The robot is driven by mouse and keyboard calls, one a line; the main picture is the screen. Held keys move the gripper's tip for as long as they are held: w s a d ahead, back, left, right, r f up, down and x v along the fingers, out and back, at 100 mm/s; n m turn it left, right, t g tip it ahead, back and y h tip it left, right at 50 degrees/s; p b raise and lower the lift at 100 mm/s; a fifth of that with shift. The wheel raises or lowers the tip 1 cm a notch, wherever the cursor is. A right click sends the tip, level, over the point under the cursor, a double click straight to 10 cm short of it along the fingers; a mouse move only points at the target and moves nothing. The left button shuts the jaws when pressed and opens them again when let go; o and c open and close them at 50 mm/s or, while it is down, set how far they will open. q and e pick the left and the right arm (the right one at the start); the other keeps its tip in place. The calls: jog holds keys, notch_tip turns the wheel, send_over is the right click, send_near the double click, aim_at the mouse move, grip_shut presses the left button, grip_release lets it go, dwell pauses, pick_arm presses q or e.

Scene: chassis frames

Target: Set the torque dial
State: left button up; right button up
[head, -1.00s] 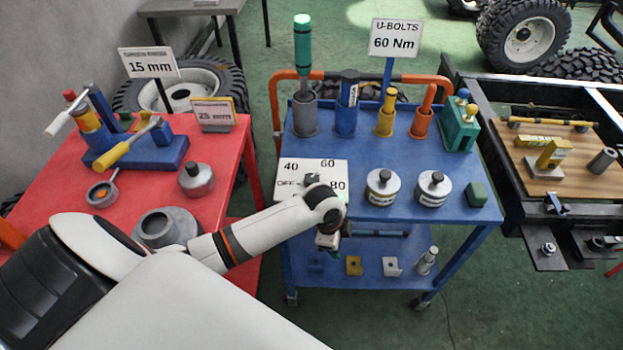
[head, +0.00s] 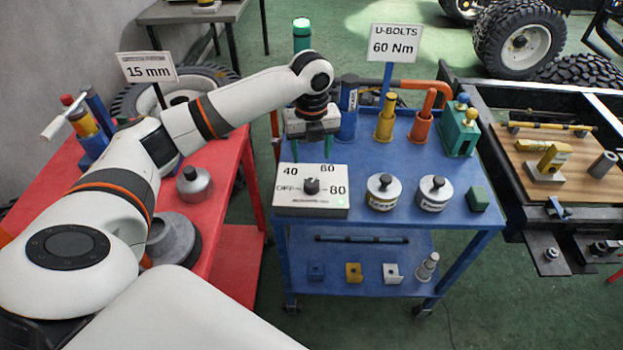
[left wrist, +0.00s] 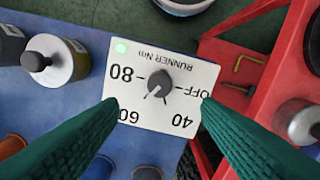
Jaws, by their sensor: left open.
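The torque dial is a dark knob (head: 312,186) on a white box (head: 292,210) on the blue cart, marked OFF, 40, 60 and 80. In the left wrist view the knob (left wrist: 159,83) has a white line that seems to lean toward the 60 side; the exact setting is hard to read. A small green light (left wrist: 121,48) glows on the box. A sign (head: 394,42) reads "U-BOLTS 60 Nm". My left gripper (head: 304,146) is open and empty, above and behind the box, its green fingers apart. My right gripper is not in view.
Two silver canisters (head: 384,192) (head: 434,192) stand right of the box. Colored holders, including a yellow one (head: 386,118), line the cart's back near my left gripper. A red table (head: 228,170) is at left. A dark-framed bench with a wooden board (head: 510,150) is at right.

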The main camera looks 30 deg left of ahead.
aim_at(311, 182)
pick_arm(q)
notch_tip(311, 182, down, 10)
jog(key=shift+f, duration=0.15)
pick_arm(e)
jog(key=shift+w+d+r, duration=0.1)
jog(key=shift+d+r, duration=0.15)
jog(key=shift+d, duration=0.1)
